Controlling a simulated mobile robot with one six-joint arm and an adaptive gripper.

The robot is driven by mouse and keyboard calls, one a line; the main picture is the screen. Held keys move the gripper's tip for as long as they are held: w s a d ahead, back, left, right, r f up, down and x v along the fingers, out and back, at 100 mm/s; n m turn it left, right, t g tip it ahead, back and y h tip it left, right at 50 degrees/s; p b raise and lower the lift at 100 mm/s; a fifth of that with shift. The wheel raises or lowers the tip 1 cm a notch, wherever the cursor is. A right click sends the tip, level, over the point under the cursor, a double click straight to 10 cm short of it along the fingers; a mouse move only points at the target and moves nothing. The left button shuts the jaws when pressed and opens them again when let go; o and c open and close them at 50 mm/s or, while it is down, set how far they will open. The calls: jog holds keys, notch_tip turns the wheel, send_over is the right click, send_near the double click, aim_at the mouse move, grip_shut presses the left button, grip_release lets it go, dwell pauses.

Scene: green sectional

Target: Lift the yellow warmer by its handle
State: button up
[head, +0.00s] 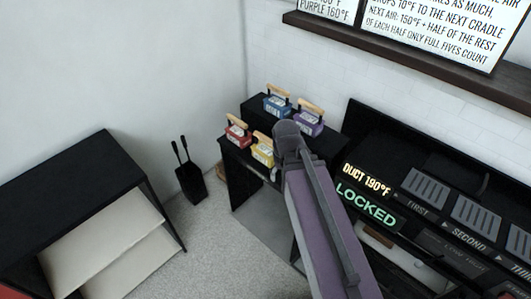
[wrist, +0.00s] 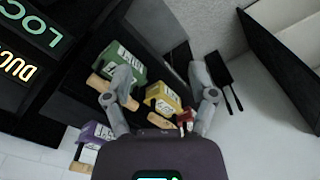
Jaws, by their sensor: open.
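The yellow warmer (head: 263,152) has a white label and a pale wooden handle on top. It stands at the front of a black stand, beside the red warmer (head: 237,133). In the wrist view, the yellow warmer (wrist: 162,97) and its handle (wrist: 160,121) show between the fingers of my gripper (wrist: 160,78). My gripper is open and empty. Its fingers look apart from the handle, but I cannot tell the depth. In the head view, my arm hides most of the gripper.
The blue (head: 277,106) and purple (head: 308,123) warmers stand on the higher back step. A green warmer (wrist: 122,64) sits close to my left finger in the wrist view. A black unit reading LOCKED (head: 365,206) stands right. A black bin (head: 190,183) stands on the floor left.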

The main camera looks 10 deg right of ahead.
aim_at(266, 137)
jog(key=w+r+n+p, duration=0.2)
jog(key=w+n, duration=0.5)
jog(key=w, duration=2.2)
notch_tip(266, 137, down, 8)
jog(key=b, duration=0.8)
jog(key=shift+s+f, duration=0.1)
jog(key=shift+f, duration=0.1)
jog(key=shift+f+b, duration=0.15)
jog(key=shift+b, duration=0.2)
notch_tip(266, 137, down, 5)
jog(key=b, duration=0.5)
grip_shut()
